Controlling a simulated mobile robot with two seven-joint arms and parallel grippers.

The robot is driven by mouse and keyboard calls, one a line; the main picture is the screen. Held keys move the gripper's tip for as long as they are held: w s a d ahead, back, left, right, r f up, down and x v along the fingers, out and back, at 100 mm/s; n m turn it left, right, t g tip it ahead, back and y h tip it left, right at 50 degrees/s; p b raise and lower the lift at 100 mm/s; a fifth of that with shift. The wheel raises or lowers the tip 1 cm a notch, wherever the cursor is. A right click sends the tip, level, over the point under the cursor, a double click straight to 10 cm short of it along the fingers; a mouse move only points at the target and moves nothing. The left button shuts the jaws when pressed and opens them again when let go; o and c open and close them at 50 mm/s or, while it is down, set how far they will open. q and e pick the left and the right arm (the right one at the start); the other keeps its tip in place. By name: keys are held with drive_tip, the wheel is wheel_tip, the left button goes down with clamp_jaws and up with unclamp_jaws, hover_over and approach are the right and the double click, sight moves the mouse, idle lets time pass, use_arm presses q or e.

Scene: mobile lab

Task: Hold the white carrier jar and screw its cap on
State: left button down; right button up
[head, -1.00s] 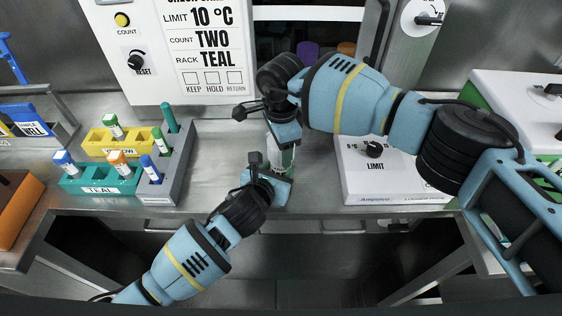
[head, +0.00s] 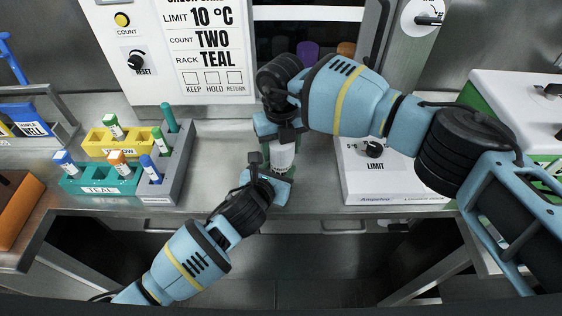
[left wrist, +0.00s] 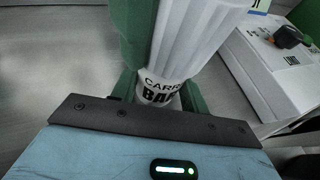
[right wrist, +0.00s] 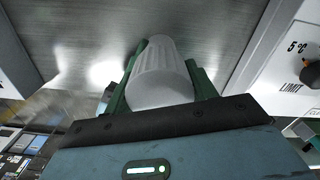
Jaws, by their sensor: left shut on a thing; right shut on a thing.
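The white carrier jar (head: 281,168) stands upright over the steel bench in the middle of the head view, partly hidden by my grippers. Its lettered label (left wrist: 163,90) shows in the left wrist view. My left gripper (head: 277,175) is shut around the jar's lower body from the front. The ribbed white cap (right wrist: 163,75) is between the green fingers of my right gripper (right wrist: 166,82) in the right wrist view. My right gripper is shut on it, directly above the jar. The cap also shows above the label in the left wrist view (left wrist: 195,35). The joint between cap and jar is not clear.
A white LIMIT box (head: 385,180) with a black knob stands close on the right. A grey rack (head: 172,180) with teal and yellow blocks and several tubes stands on the left. Bare bench (head: 220,165) lies between that rack and the jar.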

drive_tip(key=shift+m, duration=0.5)
drive_tip(key=o, duration=1.1)
drive_tip(key=shift+r, duration=2.25)
drive_tip(key=shift+c, duration=0.6)
drive_tip(key=n, duration=0.1)
drive_tip(key=r+n, duration=0.1)
drive_tip(key=shift+a+r+n, duration=0.15)
drive_tip(key=shift+r+n, duration=0.15)
drive_tip(key=shift+n, duration=0.1)
drive_tip(key=shift+r+n, duration=0.5)
drive_tip(key=shift+n, duration=0.35)
drive_tip(key=shift+r+n, duration=0.45)
drive_tip(key=shift+n, duration=0.4)
